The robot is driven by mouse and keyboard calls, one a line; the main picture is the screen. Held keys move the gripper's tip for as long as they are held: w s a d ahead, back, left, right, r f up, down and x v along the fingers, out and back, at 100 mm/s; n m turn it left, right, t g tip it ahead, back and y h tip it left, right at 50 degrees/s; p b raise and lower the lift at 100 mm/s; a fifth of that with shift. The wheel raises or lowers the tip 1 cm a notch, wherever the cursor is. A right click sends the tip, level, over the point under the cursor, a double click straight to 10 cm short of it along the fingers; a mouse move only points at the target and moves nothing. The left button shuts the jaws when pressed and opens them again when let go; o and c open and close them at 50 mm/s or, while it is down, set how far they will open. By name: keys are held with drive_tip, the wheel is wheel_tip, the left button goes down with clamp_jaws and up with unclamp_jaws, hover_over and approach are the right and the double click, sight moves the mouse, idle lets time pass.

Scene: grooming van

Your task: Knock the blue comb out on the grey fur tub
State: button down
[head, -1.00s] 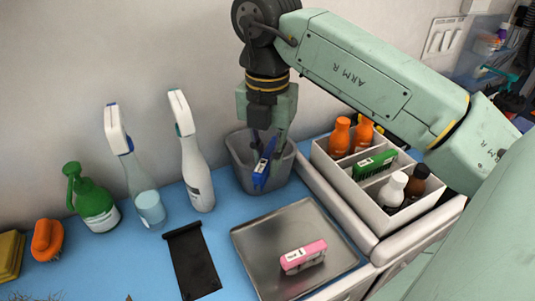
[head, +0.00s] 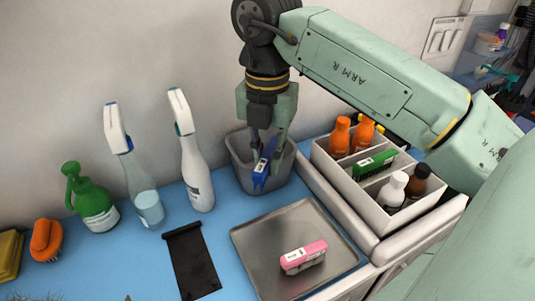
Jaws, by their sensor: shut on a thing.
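The blue comb (head: 262,168) is in my gripper (head: 268,147), which is shut on it. The comb hangs steeply tilted, with a white label near its upper part. The grey fur tub (head: 242,180) stands on the blue counter against the wall. In this view the comb and fingertips overlap the tub's opening and front wall. I cannot tell whether the comb touches the tub. The inside of the tub is mostly hidden.
A white divided caddy (head: 375,209) with bottles and a green item stands right. Spray bottles (head: 194,165) stand left of the tub. A black strip (head: 191,262) lies on the counter (head: 130,245).

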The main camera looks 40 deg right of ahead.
drive_tip(key=shift+r+p, duration=1.9)
drive_tip(key=shift+r, duration=1.1)
